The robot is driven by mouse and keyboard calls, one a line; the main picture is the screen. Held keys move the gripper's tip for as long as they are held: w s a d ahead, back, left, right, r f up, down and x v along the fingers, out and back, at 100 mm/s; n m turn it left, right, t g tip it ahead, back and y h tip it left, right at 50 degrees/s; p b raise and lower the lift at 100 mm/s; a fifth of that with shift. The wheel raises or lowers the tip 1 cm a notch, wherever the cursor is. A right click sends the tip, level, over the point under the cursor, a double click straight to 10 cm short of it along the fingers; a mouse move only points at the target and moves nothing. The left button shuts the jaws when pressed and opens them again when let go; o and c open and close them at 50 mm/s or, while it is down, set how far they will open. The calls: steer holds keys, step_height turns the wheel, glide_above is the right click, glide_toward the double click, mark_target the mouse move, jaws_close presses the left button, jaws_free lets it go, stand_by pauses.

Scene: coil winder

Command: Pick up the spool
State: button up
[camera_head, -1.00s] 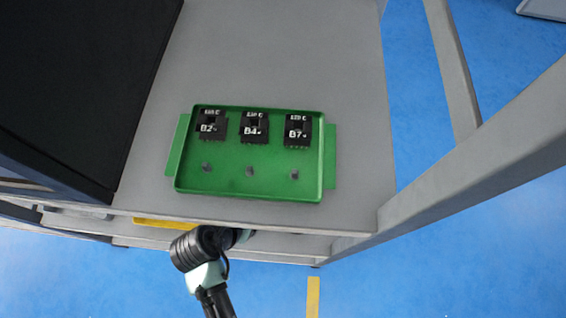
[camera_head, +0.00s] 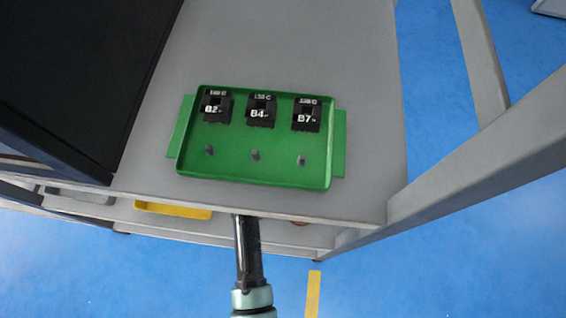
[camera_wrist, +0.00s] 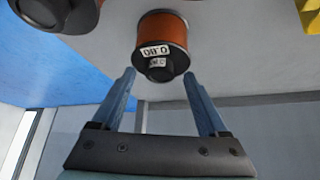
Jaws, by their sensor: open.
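A copper-coloured spool (camera_wrist: 164,32) with dark flanges and a white label is at the top middle of the wrist view. The label seems to read "0.110". My gripper (camera_wrist: 159,75) is open and empty, with its two blue-grey fingers pointing toward the spool. The spool lies just beyond the fingertips, roughly centred between them. I cannot tell the exact gap. A second, similar spool (camera_wrist: 62,12) is cut off at the upper left. In the head view my gripper is hidden beneath the upper shelf; only my arm shows.
In the head view a green tray (camera_head: 255,173) with three black parts marked B2, B4 and B7 lies on the grey upper shelf (camera_head: 290,45). A yellow bin (camera_head: 172,209) sits on the lower shelf. A slanting grey frame post (camera_head: 480,150) stands at the right.

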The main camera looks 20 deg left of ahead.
jaws_close()
stand_by(0.4)
stand_by(0.9)
steer(key=shift+r, duration=0.1)
